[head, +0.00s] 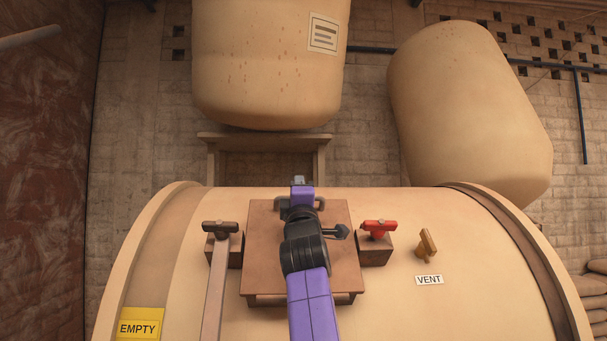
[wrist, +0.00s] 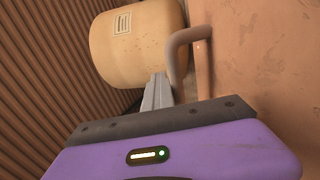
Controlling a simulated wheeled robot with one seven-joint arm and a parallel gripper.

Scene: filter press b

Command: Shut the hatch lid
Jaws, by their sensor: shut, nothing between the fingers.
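The hatch lid (head: 262,265) is a square brown plate on top of a large tan vessel. It lies across its raised frame (head: 265,299); I cannot tell whether it sits fully down. A grey bar handle (head: 319,204) stands near the lid's far edge. In the wrist view the handle (wrist: 178,52) rises from the brown surface (wrist: 255,60), right beside my fingers. My gripper (head: 299,181) is over the far edge of the lid, in front of the handle's middle. Its fingers also show in the wrist view (wrist: 157,92), shut and empty. I cannot tell whether they touch the handle.
A dark-topped latch (head: 220,228) with a long bar (head: 214,290) is left of the lid. A red knob (head: 379,228) on a block and a yellow vent valve (head: 427,243) are to the right. Large tanks (head: 265,65) (head: 465,110) stand behind.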

